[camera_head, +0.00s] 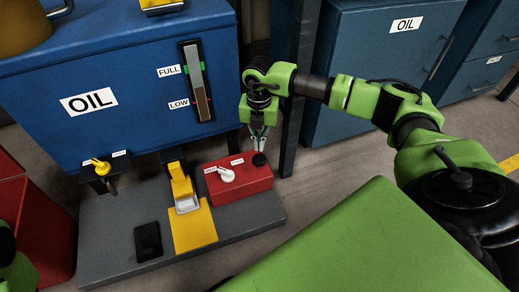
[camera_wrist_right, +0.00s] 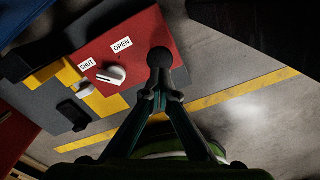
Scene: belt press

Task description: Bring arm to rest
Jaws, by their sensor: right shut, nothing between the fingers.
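My right arm reaches in from the right in the head view. My left gripper is not in view.
A blue oil tank (camera_head: 130,75) with a level gauge (camera_head: 197,80) stands behind the grey base plate (camera_head: 110,235). A yellow spout (camera_head: 181,178) and a dark post (camera_head: 296,90) are near the red box. Blue cabinets (camera_head: 352,70) stand behind my right arm.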

